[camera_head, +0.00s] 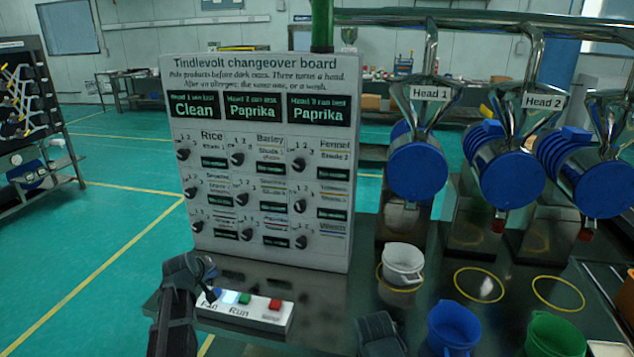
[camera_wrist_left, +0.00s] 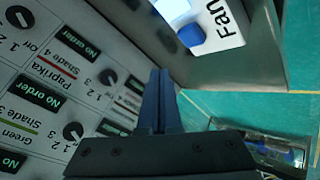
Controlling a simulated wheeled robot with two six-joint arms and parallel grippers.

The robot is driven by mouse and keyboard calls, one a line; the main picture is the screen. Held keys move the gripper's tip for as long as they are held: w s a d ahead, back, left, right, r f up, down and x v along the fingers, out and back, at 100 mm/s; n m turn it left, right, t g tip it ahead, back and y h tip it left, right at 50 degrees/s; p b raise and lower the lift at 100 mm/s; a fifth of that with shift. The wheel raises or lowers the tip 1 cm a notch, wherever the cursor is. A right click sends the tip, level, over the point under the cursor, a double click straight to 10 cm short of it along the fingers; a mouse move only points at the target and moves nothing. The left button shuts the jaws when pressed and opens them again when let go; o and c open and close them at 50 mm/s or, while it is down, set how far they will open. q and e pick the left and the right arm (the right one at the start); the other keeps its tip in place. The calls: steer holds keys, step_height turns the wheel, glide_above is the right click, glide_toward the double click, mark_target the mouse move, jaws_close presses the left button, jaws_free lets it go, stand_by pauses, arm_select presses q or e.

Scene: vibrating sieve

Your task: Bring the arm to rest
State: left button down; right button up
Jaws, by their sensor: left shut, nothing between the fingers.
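My left gripper (camera_head: 211,290) is over the left end of the white button box (camera_head: 262,316), close to the label "Fan". In the left wrist view its fingers (camera_wrist_left: 160,98) are shut with nothing between them. The box also shows in that view (camera_wrist_left: 222,25), with a blue button (camera_wrist_left: 190,35) ahead of the fingertips, apart from them in the picture. In the head view the box has a green button (camera_head: 244,299) and a red button (camera_head: 275,304). A dark part of my right arm (camera_head: 380,335) shows at the bottom; its fingers cannot be made out.
The changeover board (camera_head: 265,75) with several knobs stands behind the box. To the right are a white cup (camera_head: 402,262) on a yellow ring, a blue cup (camera_head: 453,328) and a green cup (camera_head: 553,335). Blue-capped sieve heads (camera_head: 417,172) hang above. Two yellow rings are empty.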

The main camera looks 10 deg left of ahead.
arm_select(q)
steer(key=s+d+m+g, duration=0.1)
steer(key=d, duration=0.4)
steer(key=s+d+f+m+h, duration=0.1)
steer(key=d+m, duration=0.1)
steer(key=d, duration=0.3)
steer(key=s+d+f+m+g+p, duration=0.1)
steer(key=s+d, duration=0.1)
steer(key=d, duration=0.3)
steer(key=shift+d+g+h, duration=0.2)
steer(key=shift+g+h, duration=0.1)
steer(key=shift+h, duration=0.1)
steer(key=s+d+f+m+g+y+p, duration=0.1)
steer(key=s+d+m+g, duration=0.5)
steer(key=s+d, duration=1.4)
steer(key=s+m+y+p, duration=0.1)
steer(key=s+m, duration=0.1)
steer(key=m, duration=0.2)
steer(key=shift+d+g, duration=0.2)
steer(key=shift+g, duration=0.2)
